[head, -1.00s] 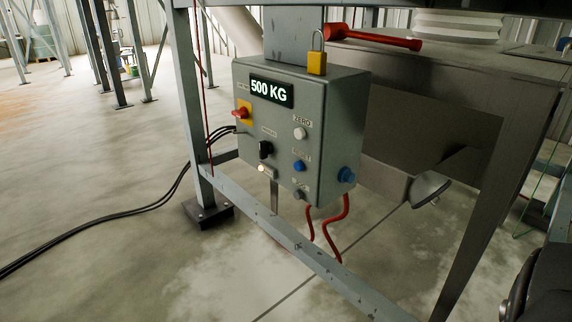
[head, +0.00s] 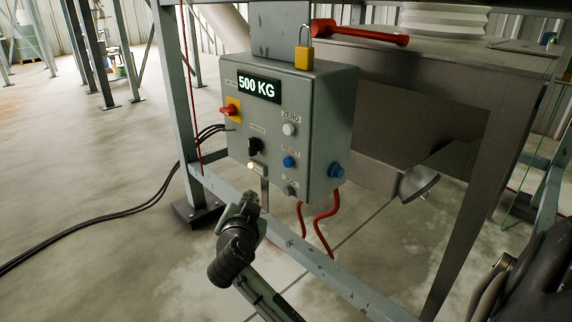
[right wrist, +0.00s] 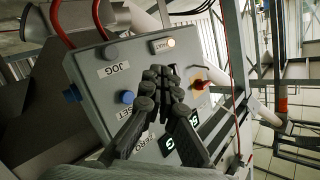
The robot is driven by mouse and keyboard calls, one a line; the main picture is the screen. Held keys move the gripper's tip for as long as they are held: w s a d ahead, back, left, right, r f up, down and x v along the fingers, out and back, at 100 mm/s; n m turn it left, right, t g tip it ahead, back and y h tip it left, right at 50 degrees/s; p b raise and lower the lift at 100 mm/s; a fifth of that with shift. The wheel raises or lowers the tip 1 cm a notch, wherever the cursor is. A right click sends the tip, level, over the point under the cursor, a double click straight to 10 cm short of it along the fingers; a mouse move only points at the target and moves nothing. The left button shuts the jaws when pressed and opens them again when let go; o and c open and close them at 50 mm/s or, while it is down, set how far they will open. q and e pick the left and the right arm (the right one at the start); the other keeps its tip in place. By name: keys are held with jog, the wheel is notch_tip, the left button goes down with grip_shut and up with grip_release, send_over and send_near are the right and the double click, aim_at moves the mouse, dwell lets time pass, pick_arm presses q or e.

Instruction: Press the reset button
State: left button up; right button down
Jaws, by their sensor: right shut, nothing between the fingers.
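The grey control box (head: 262,128) hangs on the frame, with its display reading 500 KG. The blue reset button (head: 289,161) sits on its front face under a RESET label, between the white ZERO button and the dark JOG button. In the right wrist view the panel appears turned over, and the blue reset button (right wrist: 127,97) shows just left of my fingers. My right gripper (head: 249,198) is below and in front of the box's lower left part. Its fingers (right wrist: 162,74) are shut and empty, hiding part of the panel. My left gripper is out of view.
A red-and-yellow switch (head: 230,111), a black selector (head: 254,146) and a lit white lamp (head: 250,166) share the panel. A blue knob (head: 336,170) is on the box's side. A steel beam (head: 310,259) crosses below the box, near red cables (head: 322,226).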

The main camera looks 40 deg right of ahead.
aim_at(288, 162)
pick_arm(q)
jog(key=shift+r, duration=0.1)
pick_arm(e)
jog(key=r, duration=0.1)
jog(key=r+m, duration=0.1)
jog(key=w+r+h, duration=0.1)
jog(key=shift+r+m+t, duration=0.3)
jog(key=shift+r+t, duration=0.1)
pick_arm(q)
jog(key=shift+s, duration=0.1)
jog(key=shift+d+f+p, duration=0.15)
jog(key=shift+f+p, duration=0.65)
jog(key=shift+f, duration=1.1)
pick_arm(e)
jog(key=d, duration=0.8)
jog(key=shift+w+d, duration=0.3)
jog(key=shift+d, duration=0.1)
